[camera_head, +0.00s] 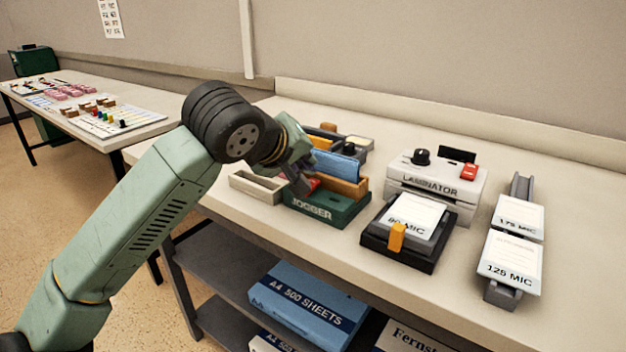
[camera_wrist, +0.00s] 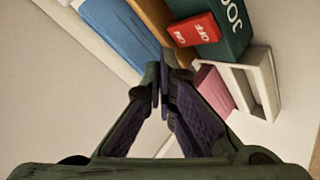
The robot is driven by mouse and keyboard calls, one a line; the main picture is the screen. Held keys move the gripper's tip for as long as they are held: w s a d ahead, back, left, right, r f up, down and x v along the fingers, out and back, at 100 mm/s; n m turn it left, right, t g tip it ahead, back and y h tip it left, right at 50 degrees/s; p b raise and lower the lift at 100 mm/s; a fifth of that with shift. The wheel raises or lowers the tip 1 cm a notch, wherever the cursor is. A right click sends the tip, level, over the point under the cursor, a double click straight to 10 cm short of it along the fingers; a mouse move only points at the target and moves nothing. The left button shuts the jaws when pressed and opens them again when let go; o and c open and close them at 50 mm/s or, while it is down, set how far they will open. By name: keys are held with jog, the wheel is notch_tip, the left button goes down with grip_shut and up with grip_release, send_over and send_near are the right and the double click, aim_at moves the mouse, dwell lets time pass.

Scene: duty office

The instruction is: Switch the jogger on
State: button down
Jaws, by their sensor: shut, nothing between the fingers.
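The jogger (camera_head: 318,212) is a dark green box with a wooden and blue upper part, standing on the bench; its green side also shows in the wrist view (camera_wrist: 237,45). Its red rocker switch (camera_wrist: 193,30), marked ON and OFF, is clear in the wrist view and mostly covered by my gripper in the head view. I cannot tell which side of the rocker is pressed. My gripper (camera_wrist: 163,85) is shut and empty, its tips a little short of the switch's ON end in the picture. In the head view my gripper (camera_head: 301,186) hangs over the jogger's left part.
A pale open tray (camera_head: 256,188) stands left of the jogger. The laminator (camera_head: 436,182) and a black stand (camera_head: 400,250) with an 80 MIC pack are to the right. Pouch packs (camera_head: 512,260) lie at the far right. Paper boxes (camera_head: 305,305) sit on the shelf below.

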jog(key=shift+f, duration=0.2)
dwell(0.5)
jog(key=shift+w+f+b, duration=0.1)
jog(key=shift+f+b, duration=0.2)
jog(key=shift+b, duration=0.45)
